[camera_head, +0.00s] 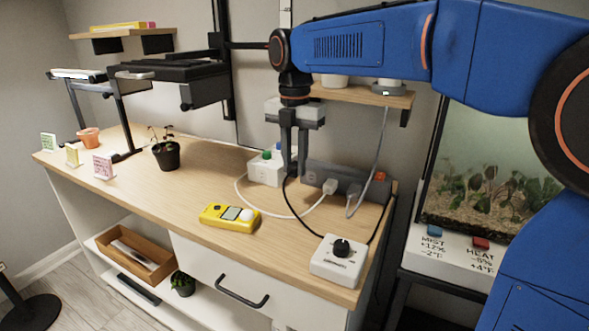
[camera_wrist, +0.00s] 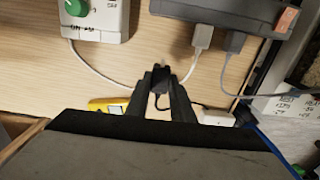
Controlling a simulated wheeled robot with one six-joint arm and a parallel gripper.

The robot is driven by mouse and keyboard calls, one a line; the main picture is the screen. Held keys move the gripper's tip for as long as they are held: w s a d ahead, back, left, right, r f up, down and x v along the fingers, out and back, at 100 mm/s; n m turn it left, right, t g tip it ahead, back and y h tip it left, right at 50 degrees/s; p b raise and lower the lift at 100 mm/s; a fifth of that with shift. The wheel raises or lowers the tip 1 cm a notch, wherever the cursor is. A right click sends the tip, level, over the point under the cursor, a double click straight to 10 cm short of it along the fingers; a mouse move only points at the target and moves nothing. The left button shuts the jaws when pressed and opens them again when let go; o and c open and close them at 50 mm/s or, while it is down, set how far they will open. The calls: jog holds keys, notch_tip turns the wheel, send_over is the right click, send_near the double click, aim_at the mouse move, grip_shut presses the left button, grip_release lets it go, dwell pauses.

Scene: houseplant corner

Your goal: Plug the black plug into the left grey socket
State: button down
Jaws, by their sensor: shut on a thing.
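My gripper (camera_head: 291,172) points down over the back of the table and is shut on the black plug (camera_wrist: 160,78). In the wrist view the plug sits between the two fingertips, its prongs facing the power strip, with a gap between them. In the head view the fingers largely hide the plug; its black cable hangs below. The grey power strip (camera_head: 345,181) stands just right of my gripper, and it also shows in the wrist view (camera_wrist: 190,13). Its left socket (camera_head: 311,177) has no plug in it. A white plug (camera_head: 330,187) and a grey plug (camera_head: 353,198) are in sockets further right.
A white box with a green knob (camera_head: 262,174) stands left of my gripper. A yellow meter (camera_head: 222,217) and a white box with a black knob (camera_head: 336,264) are nearer the front. White and black cables cross the table. A shelf (camera_head: 365,95) is above the strip.

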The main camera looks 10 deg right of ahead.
jog(key=f, duration=0.4)
jog(key=shift+s+f, duration=0.25)
jog(key=shift+s, duration=0.05)
jog(key=shift+w+d+f, duration=0.1)
jog(key=shift+d+f, duration=0.05)
jog(key=shift+f, duration=0.15)
jog(key=shift+w+d+f, duration=0.35)
jog(key=shift+w+f, duration=0.1)
jog(key=shift+w, duration=0.1)
jog(key=shift+w+d+f, duration=0.35)
jog(key=shift+w+f, duration=0.1)
jog(key=shift+w, duration=0.1)
jog(key=shift+w+d, duration=0.45)
jog(key=shift+w, duration=0.2)
jog(key=shift+w+d, duration=0.4)
jog(key=shift+w, duration=0.2)
jog(key=shift+w+d, duration=0.4)
jog(key=shift+w, duration=0.2)
jog(key=c, duration=1.5)
grip_release()
jog(key=shift+o, duration=0.2)
jog(key=shift+s+a, duration=0.1)
